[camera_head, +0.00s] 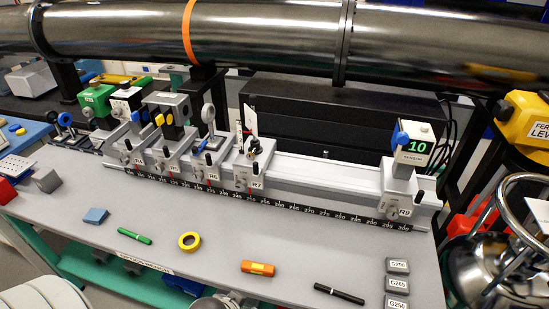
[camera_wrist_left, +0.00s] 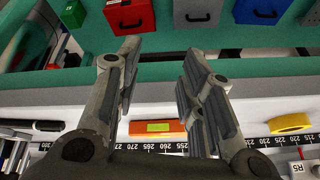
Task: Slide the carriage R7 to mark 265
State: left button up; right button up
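Carriage R7 (camera_head: 252,163) stands on the white rail (camera_head: 320,177), right of carriage R6 (camera_head: 210,155), and carries a small dark holder on top. A black scale strip (camera_head: 320,211) runs along the rail's front. Its numbers rise to the right, and a bare stretch lies between R7 and carriage R9 (camera_head: 399,185). The exact reading under R7 is too small to tell. My left gripper (camera_wrist_left: 162,55) shows in the left wrist view with its fingers apart and nothing between them. The scale strip (camera_wrist_left: 255,142) lies behind the fingers there. My right gripper is not in view.
On the bench (camera_head: 190,270) in front of the rail lie a green marker (camera_head: 135,236), a yellow tape roll (camera_head: 189,241), an orange box (camera_head: 258,268), a black pen (camera_head: 339,293) and several grey blocks (camera_head: 397,284). A large pipe (camera_head: 270,35) runs above and behind the rail.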

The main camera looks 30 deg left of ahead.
pick_arm(q)
notch_tip(320, 180, up, 3)
jog(key=n+t, duration=0.1)
jog(key=t, duration=1.2)
send_near(255, 166)
jog(key=w, duration=0.1)
jog(key=w+p, duration=0.1)
jog(key=w, duration=0.2)
jog(key=w+p, duration=0.1)
jog(key=w, duration=0.6)
jog(key=shift+a+p, duration=0.3)
jog(key=shift+p, duration=0.1)
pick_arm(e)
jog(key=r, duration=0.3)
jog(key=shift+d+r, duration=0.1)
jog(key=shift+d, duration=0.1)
pick_arm(q)
grip_shut()
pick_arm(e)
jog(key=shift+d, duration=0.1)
